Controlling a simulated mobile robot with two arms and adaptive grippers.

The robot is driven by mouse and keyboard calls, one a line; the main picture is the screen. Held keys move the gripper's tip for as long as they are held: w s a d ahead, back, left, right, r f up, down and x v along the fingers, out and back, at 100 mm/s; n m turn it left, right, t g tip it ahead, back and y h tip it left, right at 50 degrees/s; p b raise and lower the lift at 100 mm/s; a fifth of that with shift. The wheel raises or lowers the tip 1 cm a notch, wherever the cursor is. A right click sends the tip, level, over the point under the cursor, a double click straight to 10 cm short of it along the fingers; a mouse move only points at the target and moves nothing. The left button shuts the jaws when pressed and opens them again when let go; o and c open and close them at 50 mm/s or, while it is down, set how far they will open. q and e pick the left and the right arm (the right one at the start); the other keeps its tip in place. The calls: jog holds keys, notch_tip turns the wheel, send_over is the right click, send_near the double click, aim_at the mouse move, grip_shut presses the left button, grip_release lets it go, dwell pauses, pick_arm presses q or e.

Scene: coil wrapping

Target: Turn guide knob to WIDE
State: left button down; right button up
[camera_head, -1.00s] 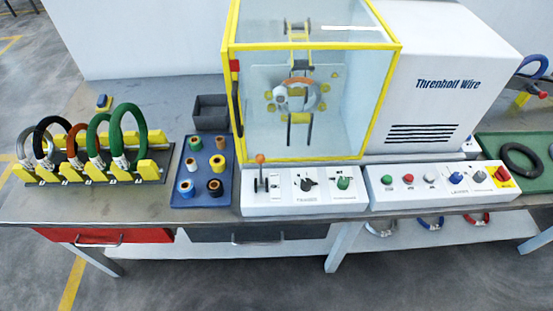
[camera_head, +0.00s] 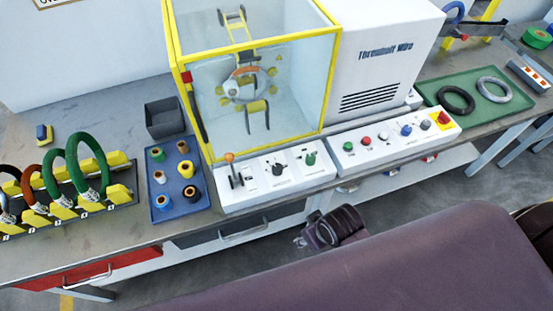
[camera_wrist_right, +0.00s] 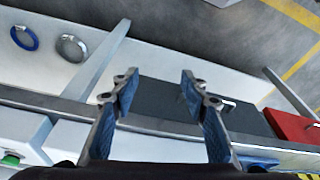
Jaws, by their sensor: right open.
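The left white control panel (camera_head: 268,199) sits on the bench below the yellow-framed glass cabinet. It carries a lever with an orange tip (camera_head: 230,158), a black knob (camera_head: 278,169) and a green knob (camera_head: 310,159). The labels are too small to read, so I cannot tell which knob is the guide knob or its setting. My right gripper (camera_head: 302,242) is in front of the bench, apart from the panel. In the right wrist view it is open and empty (camera_wrist_right: 157,92), with the green knob (camera_wrist_right: 11,160) at lower left. My left gripper is not in view.
The cabinet (camera_head: 325,95) stands behind the panel. A second panel (camera_head: 392,142) with several buttons lies to its right. A blue tray (camera_head: 165,209) of spools and a coil rack (camera_head: 125,185) are at left. A grey drawer (camera_wrist_right: 175,103) shows beyond my fingers.

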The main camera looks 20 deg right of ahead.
jog(key=w+a+r+n+p, duration=0.1)
jog(key=w+a+r+n, duration=0.25)
jog(key=r, duration=0.45)
jog(key=n+g, duration=0.2)
jog(key=n, duration=0.8)
send_near(278, 167)
jog(key=shift+m, duration=0.25)
jog(key=s+a+f, duration=0.4)
jog(key=a, duration=0.1)
jog(key=shift+s+p, duration=0.3)
jog(key=shift+s, duration=0.1)
jog(key=w+d+r+n, duration=0.1)
jog(key=w, duration=0.1)
jog(key=w+d+r+n, duration=0.1)
jog(key=w+d+r+g, duration=0.1)
jog(key=w+d, duration=0.1)
jog(key=shift+w+d+n+h, duration=0.1)
jog(key=shift+w+n+h, duration=0.25)
jog(key=shift+n+h, duration=0.05)
notch_tip(278, 167, down, 6)
jog(key=shift+s+f+p, duration=0.1)
jog(key=shift+f+p, duration=0.05)
jog(key=shift+p, duration=0.7)
jog(key=shift+f, duration=0.7)
grip_shut()
